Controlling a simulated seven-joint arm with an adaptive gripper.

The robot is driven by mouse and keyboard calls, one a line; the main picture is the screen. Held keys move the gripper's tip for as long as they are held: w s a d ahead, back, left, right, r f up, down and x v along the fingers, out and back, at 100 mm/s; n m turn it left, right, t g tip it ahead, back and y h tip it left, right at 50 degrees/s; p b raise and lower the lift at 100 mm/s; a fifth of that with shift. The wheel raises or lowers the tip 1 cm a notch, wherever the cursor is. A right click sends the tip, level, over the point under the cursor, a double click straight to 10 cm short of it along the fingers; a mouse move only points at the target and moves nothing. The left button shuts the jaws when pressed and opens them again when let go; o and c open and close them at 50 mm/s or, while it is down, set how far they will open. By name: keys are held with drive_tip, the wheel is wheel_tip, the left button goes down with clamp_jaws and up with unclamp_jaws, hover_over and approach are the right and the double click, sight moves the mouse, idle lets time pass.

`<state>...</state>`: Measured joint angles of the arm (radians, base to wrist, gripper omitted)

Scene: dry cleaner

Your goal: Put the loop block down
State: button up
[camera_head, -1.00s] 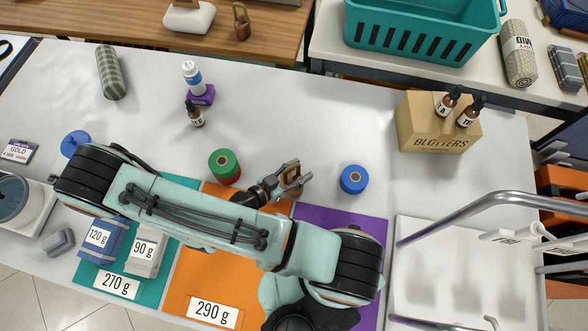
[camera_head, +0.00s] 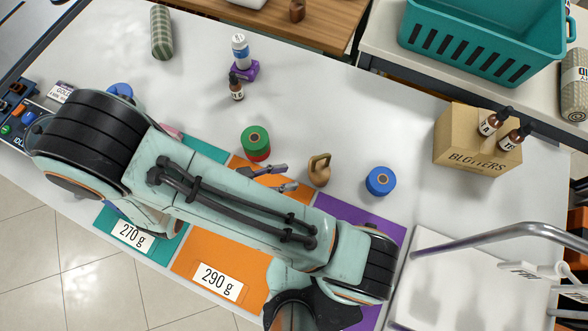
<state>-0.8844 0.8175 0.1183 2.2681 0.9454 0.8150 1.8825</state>
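The loop block (camera_head: 319,170) is a tan, weight-shaped block with a loop on top. It stands upright on the white table, by the upper edges of the orange mat (camera_head: 207,257) and purple mat (camera_head: 384,228). My gripper (camera_head: 288,178) is just left of it, with its two grey fingers spread apart and nothing seen between them. A small gap shows between the fingertips and the block. My arm covers the gripper's base and much of the mats.
A green-and-red spool (camera_head: 256,142) stands close, up and left of my gripper. A blue spool (camera_head: 380,181) stands right of the block. A dropper bottle (camera_head: 236,88) and a blotter box (camera_head: 476,142) are farther off. The upper middle of the table is clear.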

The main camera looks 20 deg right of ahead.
drive_tip(key=s+d+r+n+y, duration=0.1)
drive_tip(key=s+r+n+y, duration=0.2)
drive_tip(key=r+n+y, duration=0.3)
drive_tip(key=s+d+r+n+y, duration=0.1)
drive_tip(key=s+r+n+y, duration=0.2)
drive_tip(key=r+n+y, duration=0.4)
drive_tip(key=r+n, duration=0.2)
drive_tip(key=n, duration=0.1)
drive_tip(key=shift+s+g, duration=0.3)
drive_tip(key=shift+s, duration=0.05)
